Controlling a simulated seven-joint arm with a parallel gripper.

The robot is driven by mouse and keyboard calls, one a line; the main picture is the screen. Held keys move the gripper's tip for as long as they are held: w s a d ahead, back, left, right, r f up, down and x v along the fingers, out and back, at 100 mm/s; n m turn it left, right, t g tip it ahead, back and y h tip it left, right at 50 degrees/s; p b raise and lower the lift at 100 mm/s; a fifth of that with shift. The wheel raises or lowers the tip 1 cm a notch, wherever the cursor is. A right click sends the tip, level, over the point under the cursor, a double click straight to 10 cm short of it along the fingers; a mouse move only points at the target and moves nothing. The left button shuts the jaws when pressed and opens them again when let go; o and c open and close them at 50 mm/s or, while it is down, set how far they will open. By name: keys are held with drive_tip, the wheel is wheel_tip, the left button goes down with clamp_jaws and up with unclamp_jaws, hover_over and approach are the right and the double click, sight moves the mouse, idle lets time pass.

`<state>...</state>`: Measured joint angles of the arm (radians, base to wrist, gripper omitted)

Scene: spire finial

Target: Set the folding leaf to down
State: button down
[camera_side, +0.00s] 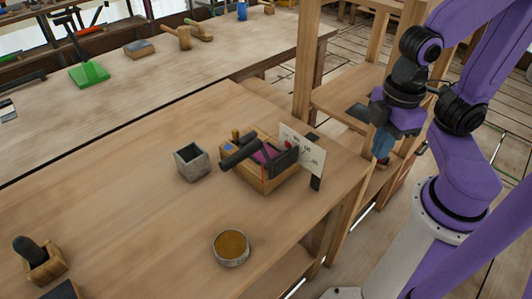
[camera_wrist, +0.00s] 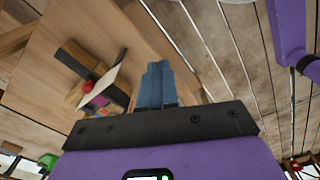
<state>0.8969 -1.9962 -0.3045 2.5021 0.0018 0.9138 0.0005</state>
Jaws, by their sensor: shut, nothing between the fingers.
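A wooden box-like fixture (camera_side: 266,184) stands on the workbench in the side view. It has a dark cylinder (camera_side: 240,152), dark side pieces and a purple patch inside. An upright white panel (camera_side: 309,153) with small dark marks stands at its right side. I cannot tell for sure which part is the folding leaf. In the wrist view the fixture shows at the left, with the white panel (camera_wrist: 104,80) seen nearly edge-on and a red knob (camera_wrist: 88,86) beside it. My gripper (camera_side: 382,158) is shut and empty, off to the right of the fixture; its blue fingers (camera_wrist: 160,70) are together.
A grey open box (camera_side: 192,162) stands left of the fixture, and a round tin (camera_side: 230,247) in front of it. A wooden block with a dark handle (camera_side: 40,262) is at the near left. A wooden post (camera_side: 306,60) rises behind. Bench space around the tin is clear.

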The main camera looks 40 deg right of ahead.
drive_tip(key=c, duration=1.1)
unclamp_jaws()
drive_tip(key=shift+w+a, duration=0.15)
drive_tip(key=shift+c, duration=0.2)
drive_tip(key=shift+o, duration=1.2)
drive_tip(key=w+a+r+n, duration=0.1)
drive_tip(key=w+a+r, duration=0.2)
drive_tip(key=w+a, duration=0.2)
drive_tip(key=w+a+r+n+g, duration=0.1)
drive_tip(key=w+a+r, duration=0.3)
drive_tip(key=w, duration=0.5)
drive_tip(key=shift+w+a+h, duration=0.15)
drive_tip(key=shift+a+h, duration=0.15)
drive_tip(key=shift+a, duration=0.65)
wheel_tip(320, 180, up, 3)
drive_tip(key=n+g, duration=0.2)
drive_tip(key=n, duration=0.1)
hover_over(239, 151)
drive_tip(key=w, duration=0.4)
drive_tip(key=x, duration=1.7)
drive_tip(key=shift+w+a, duration=0.15)
clamp_jaws()
